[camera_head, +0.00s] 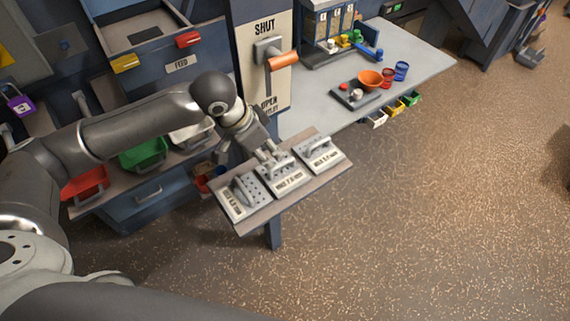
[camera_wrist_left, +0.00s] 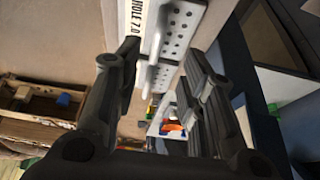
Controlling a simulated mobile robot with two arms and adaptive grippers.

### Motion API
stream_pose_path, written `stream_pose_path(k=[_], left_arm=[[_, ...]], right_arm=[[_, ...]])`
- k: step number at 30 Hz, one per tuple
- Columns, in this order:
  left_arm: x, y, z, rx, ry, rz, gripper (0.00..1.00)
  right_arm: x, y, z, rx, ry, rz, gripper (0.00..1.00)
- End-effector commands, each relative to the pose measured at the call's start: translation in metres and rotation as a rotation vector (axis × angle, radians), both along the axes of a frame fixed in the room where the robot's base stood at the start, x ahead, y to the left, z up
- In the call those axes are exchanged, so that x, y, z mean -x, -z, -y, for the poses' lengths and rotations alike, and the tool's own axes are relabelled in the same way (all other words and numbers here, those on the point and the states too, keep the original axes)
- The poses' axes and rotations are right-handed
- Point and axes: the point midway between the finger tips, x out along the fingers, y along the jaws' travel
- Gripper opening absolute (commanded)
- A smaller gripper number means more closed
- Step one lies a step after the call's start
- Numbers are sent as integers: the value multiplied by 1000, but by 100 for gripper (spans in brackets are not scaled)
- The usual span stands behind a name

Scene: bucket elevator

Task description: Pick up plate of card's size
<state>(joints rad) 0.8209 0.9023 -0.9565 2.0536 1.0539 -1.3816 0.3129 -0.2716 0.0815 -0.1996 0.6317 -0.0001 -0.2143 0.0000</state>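Three pale plates with rows of holes, raised handles and printed labels lie side by side on a small shelf (camera_head: 246,226): a left plate (camera_head: 237,208), a middle plate (camera_head: 285,183) and a right plate (camera_head: 322,159). My left gripper (camera_head: 268,153) is at the far edge of the middle plate, close to its handle. In the left wrist view, a holed plate (camera_wrist_left: 181,28) labelled "HOLE 7.0" and its grey handle show between my open, separated fingers (camera_wrist_left: 162,68). I cannot tell whether they touch it. No card can be made out. My right gripper is not in view.
A lever with an orange grip (camera_head: 284,61) stands on a SHUT/OPEN panel behind the shelf. Red (camera_head: 86,184) and green (camera_head: 143,155) bins are at the left. A grey table (camera_head: 425,62) behind holds a tray, an orange bowl (camera_head: 371,79) and cups.

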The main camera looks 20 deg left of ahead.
Motion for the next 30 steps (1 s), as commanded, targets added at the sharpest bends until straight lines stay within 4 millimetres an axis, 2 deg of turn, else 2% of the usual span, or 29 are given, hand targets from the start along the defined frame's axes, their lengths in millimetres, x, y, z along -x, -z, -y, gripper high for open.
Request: stream_pose_path(k=[3,6,8,11,16,19,23,29,30], left_arm=[[-5,17,5,1,0,-3,37],[-9,26,8,1,0,-1,37],[-10,29,9,0,0,0,37],[-14,35,12,1,0,0,37],[-24,54,22,0,2,-1,37],[-27,68,24,0,2,-1,37],[-30,75,25,-1,2,2,37],[-30,75,25,-1,2,2,37],[-30,75,25,-1,2,2,32]], right_arm=[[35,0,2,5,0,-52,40],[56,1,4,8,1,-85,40],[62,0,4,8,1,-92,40],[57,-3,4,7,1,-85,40],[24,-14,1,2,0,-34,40],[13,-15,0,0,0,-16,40],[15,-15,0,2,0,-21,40],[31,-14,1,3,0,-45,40],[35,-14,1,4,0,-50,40]])
